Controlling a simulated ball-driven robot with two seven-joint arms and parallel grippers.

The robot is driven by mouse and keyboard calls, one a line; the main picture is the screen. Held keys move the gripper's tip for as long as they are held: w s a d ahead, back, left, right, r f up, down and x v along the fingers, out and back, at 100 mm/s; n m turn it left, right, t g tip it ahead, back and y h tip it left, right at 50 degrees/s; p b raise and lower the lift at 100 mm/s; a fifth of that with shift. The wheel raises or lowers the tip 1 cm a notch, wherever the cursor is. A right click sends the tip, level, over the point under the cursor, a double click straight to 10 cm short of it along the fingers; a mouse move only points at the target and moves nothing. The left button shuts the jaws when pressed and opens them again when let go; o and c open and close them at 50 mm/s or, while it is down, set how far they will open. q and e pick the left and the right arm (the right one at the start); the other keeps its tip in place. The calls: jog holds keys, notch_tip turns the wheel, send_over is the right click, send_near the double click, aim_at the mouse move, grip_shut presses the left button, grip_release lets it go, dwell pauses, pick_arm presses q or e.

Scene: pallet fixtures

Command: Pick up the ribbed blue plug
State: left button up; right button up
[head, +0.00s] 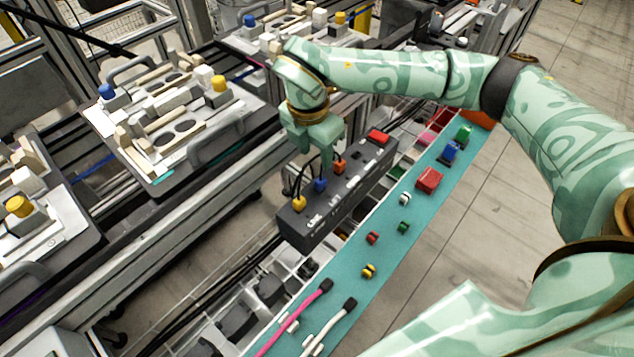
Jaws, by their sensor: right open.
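A small blue plug (320,184) stands in the top of the dark grey box (318,216), between a yellow plug (299,203) and an orange plug (340,167). Its ribs are too small to make out. My right gripper (324,163) points down just above the box, with its fingers close over the blue plug. It is open; whether a finger touches the plug cannot be told. A blue block-like part (450,151) also lies on the teal strip (372,293) at the right. My left gripper is out of view.
A red button-like part (378,136) sits at the box's far end. The teal strip holds a red block (429,180), small coloured parts, a pink cable (300,312) and a white cable (330,325). Pallet fixtures (170,120) stand at the left. Bare floor lies at the right.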

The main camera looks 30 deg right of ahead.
jog(key=b, duration=0.1)
send_over(320, 179)
jog(key=a, duration=0.1)
notch_tip(320, 179, down, 5)
jog(key=shift+s+r, duration=0.15)
jog(key=shift+r, duration=0.05)
jog(key=shift+f, duration=0.1)
jog(key=shift+f+b, duration=0.35)
jog(key=f+b, duration=0.1)
jog(key=f, duration=0.1)
jog(key=d+f+b, duration=0.1)
jog(key=f, duration=0.1)
jog(key=shift+f, duration=0.3)
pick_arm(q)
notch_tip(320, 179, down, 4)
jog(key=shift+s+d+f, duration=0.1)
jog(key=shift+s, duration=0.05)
pick_arm(e)
jog(key=shift+a+r, duration=0.1)
jog(key=shift+r, duration=0.1)
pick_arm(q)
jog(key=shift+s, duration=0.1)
pick_arm(e)
grip_shut()
